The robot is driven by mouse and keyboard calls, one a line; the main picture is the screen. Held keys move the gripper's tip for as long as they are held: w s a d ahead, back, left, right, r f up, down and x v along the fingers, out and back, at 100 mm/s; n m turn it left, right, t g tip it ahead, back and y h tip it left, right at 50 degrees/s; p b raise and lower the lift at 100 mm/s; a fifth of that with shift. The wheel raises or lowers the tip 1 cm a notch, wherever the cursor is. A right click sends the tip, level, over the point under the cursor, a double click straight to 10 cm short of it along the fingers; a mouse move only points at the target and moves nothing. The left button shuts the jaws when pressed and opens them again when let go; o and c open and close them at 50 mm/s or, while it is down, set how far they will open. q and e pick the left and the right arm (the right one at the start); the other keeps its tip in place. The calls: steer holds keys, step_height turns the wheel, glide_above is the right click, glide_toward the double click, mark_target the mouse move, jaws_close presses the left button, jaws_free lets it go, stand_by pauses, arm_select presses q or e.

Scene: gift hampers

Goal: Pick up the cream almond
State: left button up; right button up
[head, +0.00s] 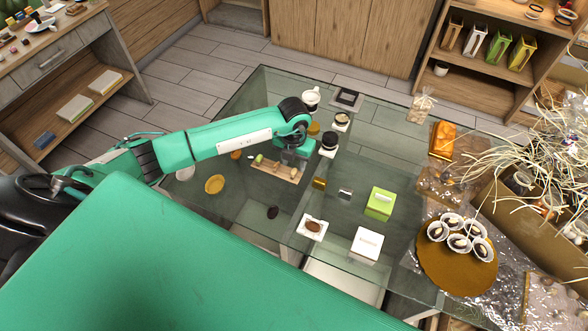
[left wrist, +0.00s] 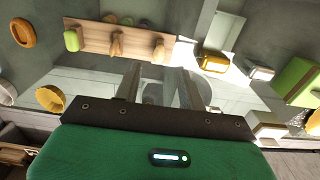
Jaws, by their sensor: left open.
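My left gripper (head: 291,160) is open, with its fingers pointing down over the glass table, just above the right end of a wooden board (left wrist: 90,38). In the left wrist view the open fingers (left wrist: 158,88) show nothing between them. The board carries a green oval piece (left wrist: 72,40) at its left end and two tan pieces, a middle one (left wrist: 117,45) and a right one (left wrist: 159,50). The tan pieces are small, and I cannot tell for certain which piece is the cream almond. In the head view the gripper partly hides the board. My right gripper is out of view.
A yellow bowl (head: 214,185) stands left of the board. A gold box (head: 319,183), a silver box (head: 345,193) and a green box (head: 379,204) stand to the right. A dark-topped cup (head: 328,143) is close beside the gripper. A round gold board (head: 455,283) holds several paper-cupped sweets.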

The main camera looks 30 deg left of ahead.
mark_target(294, 171)
arm_select(q)
steer(key=shift+w+a+f+p, duration=0.15)
steer(key=shift+f+p, duration=0.5)
steer(key=shift+f, duration=1.35)
steer(key=shift+c, duration=0.2)
steer(key=c, duration=0.8)
steer(key=shift+r, duration=0.1)
